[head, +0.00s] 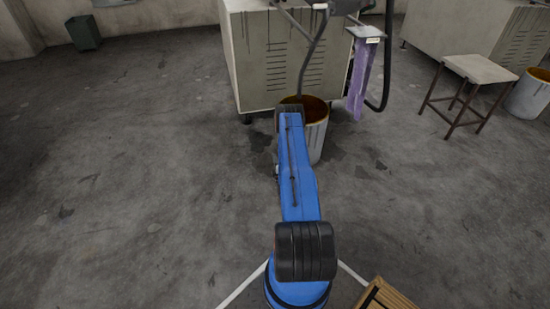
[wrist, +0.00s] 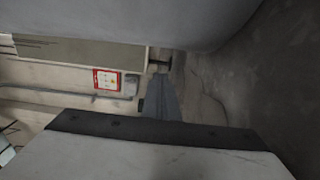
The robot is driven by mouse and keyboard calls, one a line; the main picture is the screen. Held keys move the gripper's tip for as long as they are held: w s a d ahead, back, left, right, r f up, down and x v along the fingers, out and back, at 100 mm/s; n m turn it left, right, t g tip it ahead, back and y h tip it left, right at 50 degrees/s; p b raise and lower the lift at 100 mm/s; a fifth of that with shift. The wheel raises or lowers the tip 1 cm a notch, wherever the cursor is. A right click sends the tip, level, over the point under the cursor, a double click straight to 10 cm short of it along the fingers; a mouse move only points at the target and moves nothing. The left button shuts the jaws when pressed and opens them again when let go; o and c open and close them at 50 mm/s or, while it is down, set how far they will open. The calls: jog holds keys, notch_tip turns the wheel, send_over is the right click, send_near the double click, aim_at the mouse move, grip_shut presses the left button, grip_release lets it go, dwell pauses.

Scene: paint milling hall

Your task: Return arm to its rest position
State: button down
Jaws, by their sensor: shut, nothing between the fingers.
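In the head view my blue arm reaches forward over the floor. Its dark far end lies in front of the bucket (head: 316,132), overlapping its left side in the picture. The fingers cannot be made out there. In the wrist view a light body with a dark bolted bar fills the bottom.
A pale machine cabinet (head: 248,65) stands behind the bucket, with a purple cloth (head: 360,80) hanging at its right. A stool (head: 480,69) and another bucket (head: 530,95) stand right. A wooden slatted item (head: 388,297) lies near my base.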

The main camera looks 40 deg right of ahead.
jog(key=shift+v, duration=3.6)
